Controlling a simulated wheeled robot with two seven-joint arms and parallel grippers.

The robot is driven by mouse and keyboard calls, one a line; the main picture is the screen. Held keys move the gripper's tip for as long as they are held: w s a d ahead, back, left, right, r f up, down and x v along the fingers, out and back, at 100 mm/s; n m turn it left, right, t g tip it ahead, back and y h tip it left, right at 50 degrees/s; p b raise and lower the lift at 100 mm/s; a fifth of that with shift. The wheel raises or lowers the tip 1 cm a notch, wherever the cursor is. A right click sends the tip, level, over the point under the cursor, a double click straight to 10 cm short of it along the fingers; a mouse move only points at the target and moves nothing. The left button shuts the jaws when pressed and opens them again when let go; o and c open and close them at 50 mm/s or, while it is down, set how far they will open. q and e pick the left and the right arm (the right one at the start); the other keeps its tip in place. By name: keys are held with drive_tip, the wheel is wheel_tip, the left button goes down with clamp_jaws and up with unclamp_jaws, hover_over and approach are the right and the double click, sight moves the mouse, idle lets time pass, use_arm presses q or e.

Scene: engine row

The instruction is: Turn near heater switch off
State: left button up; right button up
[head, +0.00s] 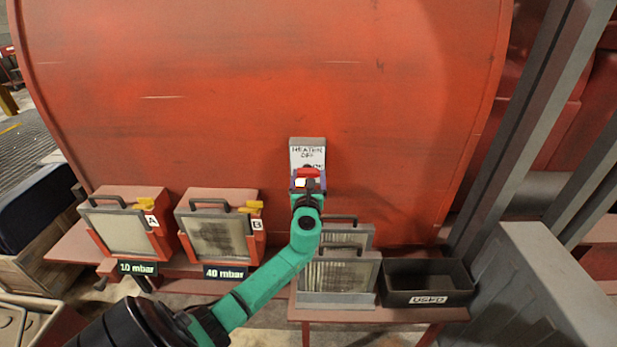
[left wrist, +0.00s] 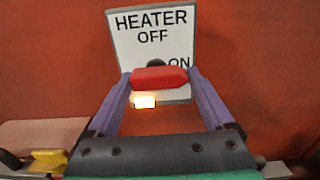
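The heater switch is a white panel (left wrist: 127,38) marked HEATER, with OFF at the top and ON at the right. In the head view its panel (head: 308,156) is on the front of the big red tank. Its red handle (left wrist: 160,78) lies level across the panel's lower part, close to ON. A lamp (left wrist: 145,102) below it glows. My left gripper (left wrist: 160,76) has a purple finger at each end of the handle, with no gap showing. In the head view the left gripper (head: 308,178) covers the panel's lower part. My right gripper is out of view.
Filter boxes A (head: 120,230) and B (head: 216,238) stand on a red shelf to the left. More filter panels (head: 340,275) and a black USED bin (head: 425,282) stand below the switch and to the right. A grey post (head: 530,125) rises at the right.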

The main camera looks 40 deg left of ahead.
use_arm(q)
drive_tip(key=shift+c, duration=0.3)
drive_tip(key=shift+f+n, duration=0.1)
drive_tip(key=shift+n, duration=0.3)
drive_tip(key=n+b, duration=0.2)
drive_tip(key=shift+n, duration=0.3)
drive_tip(key=n+b, duration=0.3)
drive_tip(key=n, duration=0.2)
drive_tip(key=n+b, duration=0.3)
drive_tip(key=n, duration=0.2)
drive_tip(key=shift+a, duration=0.1)
drive_tip(key=n, duration=0.1)
drive_tip(key=n+b, duration=0.1)
drive_tip(key=n, duration=0.1)
drive_tip(key=n+b, duration=0.1)
drive_tip(key=shift+s+r+n, duration=0.1)
drive_tip(key=shift+r+n, duration=0.15)
drive_tip(key=shift+n, duration=0.05)
drive_tip(key=o, duration=1.1)
